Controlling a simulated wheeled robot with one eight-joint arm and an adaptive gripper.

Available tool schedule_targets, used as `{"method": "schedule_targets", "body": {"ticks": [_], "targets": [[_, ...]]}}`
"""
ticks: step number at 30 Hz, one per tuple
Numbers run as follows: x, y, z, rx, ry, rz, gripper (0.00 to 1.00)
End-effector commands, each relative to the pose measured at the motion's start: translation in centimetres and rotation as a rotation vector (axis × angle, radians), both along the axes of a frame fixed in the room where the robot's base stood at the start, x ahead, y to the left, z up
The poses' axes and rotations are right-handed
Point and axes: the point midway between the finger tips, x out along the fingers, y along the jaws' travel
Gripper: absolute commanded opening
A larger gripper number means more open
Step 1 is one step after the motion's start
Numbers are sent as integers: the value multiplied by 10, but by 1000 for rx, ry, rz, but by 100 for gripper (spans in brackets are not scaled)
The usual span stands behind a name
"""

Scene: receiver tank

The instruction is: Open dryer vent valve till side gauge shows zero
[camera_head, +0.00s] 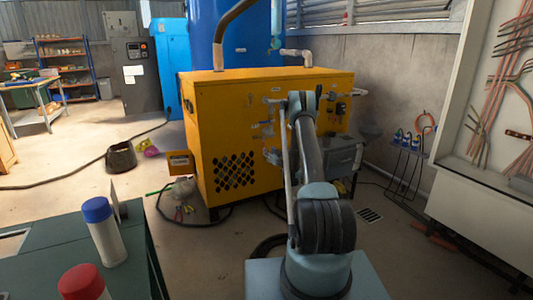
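A large yellow machine cabinet (220,115) stands ahead in the head view, with small fittings and pipes on its front right face. A small fitting (266,130) shows just left of my arm. A dark round part (341,108), perhaps a gauge or knob, sits to the right of my arm. I cannot tell which fitting is the vent valve, and no gauge reading is legible. My arm rises in front of the cabinet and covers part of that face. My gripper cannot be made out and seems hidden behind the arm.
A dark green table (125,245) with a blue-capped bottle (104,230) and a red-capped bottle (83,284) is at near left. A blue tank (245,35) stands behind the cabinet. A dark grey unit (343,157) is right of my arm. Hoses cross the floor.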

Motion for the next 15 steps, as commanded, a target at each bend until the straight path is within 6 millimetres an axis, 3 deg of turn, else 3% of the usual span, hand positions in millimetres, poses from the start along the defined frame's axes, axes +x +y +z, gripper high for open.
{"method": "schedule_targets", "body": {"ticks": [6,15], "targets": [[-32,-14,0,0,0,-3,34],[-46,-19,-1,0,1,-1,34]]}}
